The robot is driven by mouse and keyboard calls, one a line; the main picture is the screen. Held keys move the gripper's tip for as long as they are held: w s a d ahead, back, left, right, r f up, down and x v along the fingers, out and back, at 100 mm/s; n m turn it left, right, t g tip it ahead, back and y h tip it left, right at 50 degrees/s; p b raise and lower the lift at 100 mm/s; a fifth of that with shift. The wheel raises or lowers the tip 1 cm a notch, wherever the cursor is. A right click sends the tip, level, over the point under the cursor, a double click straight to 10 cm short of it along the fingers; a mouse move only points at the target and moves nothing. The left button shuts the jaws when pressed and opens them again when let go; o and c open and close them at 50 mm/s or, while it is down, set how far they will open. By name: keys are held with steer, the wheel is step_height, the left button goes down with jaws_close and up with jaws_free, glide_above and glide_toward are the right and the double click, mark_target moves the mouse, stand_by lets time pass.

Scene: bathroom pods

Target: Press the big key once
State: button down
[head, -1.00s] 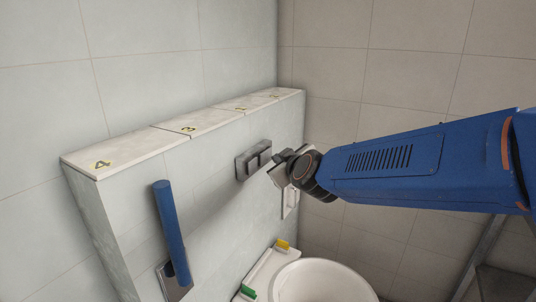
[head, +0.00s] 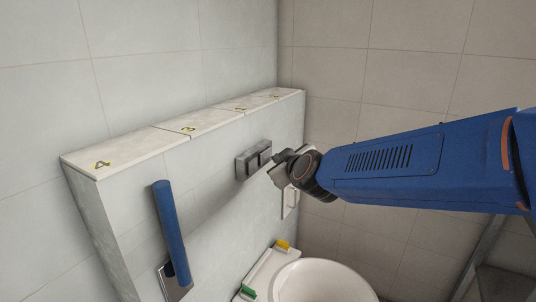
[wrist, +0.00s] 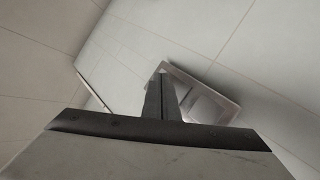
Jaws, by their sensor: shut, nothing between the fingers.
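The flush plate (head: 242,168) is a dark grey rectangle on the front of the low wall, with two keys side by side. It also shows in the wrist view (wrist: 225,98), right of the fingers. One key (wrist: 208,108) is clear there; the other is partly hidden by the fingers. I cannot tell for sure which key is the big one. My gripper (head: 277,156) is shut and empty, its tips close to the plate's right end in the head view. In the wrist view the shut fingers (wrist: 161,78) overlap the plate's left side. Whether they touch it is unclear.
A white toilet bowl (head: 322,281) stands below. A blue grab bar (head: 170,230) is on the left. A ledge with numbered tiles (head: 125,153) tops the low wall. A yellow piece (head: 283,245) and a green piece (head: 248,292) sit behind the bowl.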

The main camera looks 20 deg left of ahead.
steer(key=shift+a, duration=0.1)
steer(key=shift+a+f, duration=0.1)
steer(key=shift+a, duration=0.25)
steer(key=shift+a, duration=0.45)
stand_by(0.8)
steer(key=shift+d, duration=0.1)
stand_by(0.4)
steer(key=shift+d, duration=0.75)
steer(key=shift+d, duration=0.15)
steer(key=shift+s+d, duration=0.2)
steer(key=shift+d, duration=2.2)
steer(key=shift+d, duration=0.1)
